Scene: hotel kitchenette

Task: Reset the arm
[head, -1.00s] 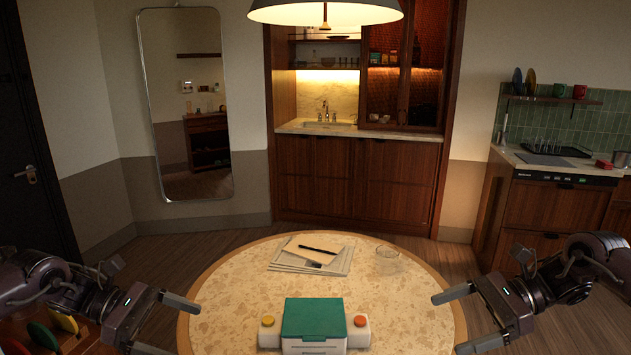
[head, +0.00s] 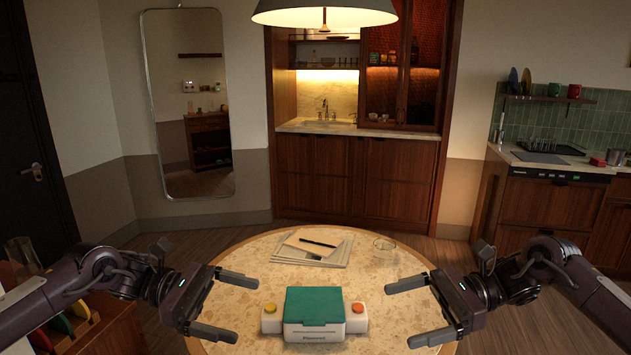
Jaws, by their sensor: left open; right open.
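My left gripper (head: 226,304) is open and empty above the left part of the round table, left of a green-topped white box. My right gripper (head: 407,313) is open and empty above the right part of the table, right of the box. Both grippers point inward toward the box and are apart from it. The box (head: 314,306) stands near the front middle of the table. White side parts carry a yellow button (head: 270,308) on the left and an orange button (head: 357,307) on the right.
The round table (head: 240,258) also holds papers with a pen (head: 318,244) and a clear glass (head: 384,248) toward the back. A lamp (head: 324,12) hangs above. Colored plates (head: 58,323) stand at lower left. Wooden cabinets (head: 355,180) are beyond the table.

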